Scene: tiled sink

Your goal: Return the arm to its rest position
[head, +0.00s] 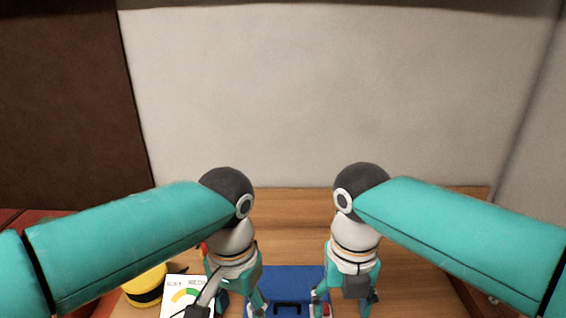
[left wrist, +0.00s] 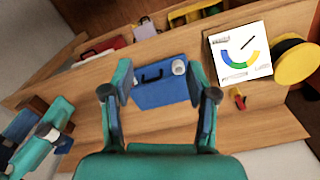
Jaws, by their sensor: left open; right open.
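My left gripper (head: 240,303) points down over the wooden table in the head view. In the left wrist view its two fingers (left wrist: 160,85) are spread wide with nothing between them. A blue case with a dark handle (left wrist: 160,88) lies on the table beyond the fingertips; it also shows at the bottom of the head view (head: 287,280). My right gripper (head: 343,303) points down at the right side of the case in the head view, its fingers apart. Whether it touches the case I cannot tell. Part of the right gripper also shows at the left of the left wrist view.
A white card with a coloured dial (head: 185,290) and a yellow and black round object (head: 145,287) are left of my left gripper. A small red and yellow item (left wrist: 238,98) lies near the card. The table's right side (head: 420,290) looks clear. A pale wall (head: 330,90) stands behind.

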